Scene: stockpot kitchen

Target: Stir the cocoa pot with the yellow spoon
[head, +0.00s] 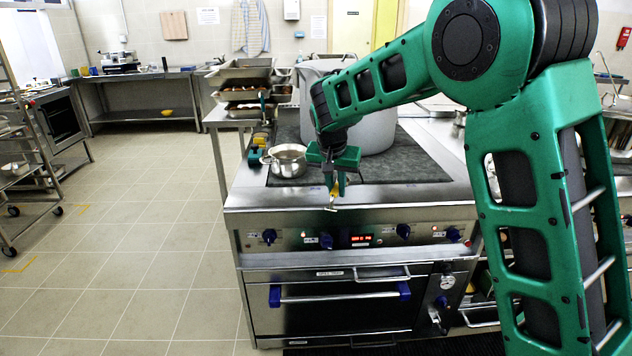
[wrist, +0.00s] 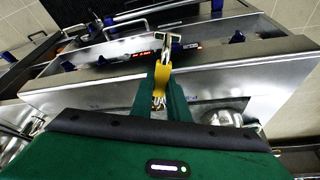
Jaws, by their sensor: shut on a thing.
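My gripper (head: 334,172) is shut on the yellow spoon (head: 335,189), at the front edge of the stove top. The spoon's metal end hangs down in front of the stove. In the wrist view the spoon's yellow part (wrist: 161,78) sits between my fingers (wrist: 160,98). A small steel pot (head: 288,165) stands on the dark cooktop, left of my gripper and apart from the spoon. It also shows in the wrist view (wrist: 228,118), at the right. I cannot make out its contents clearly.
A very large grey stockpot (head: 377,131) stands behind my gripper on the dark cooktop (head: 400,168). Blue and yellow items (head: 256,155) lie left of the small pot. Steel trays (head: 241,90) are stacked farther back. The stove's front panel (head: 300,238) has blue knobs. Open floor lies left.

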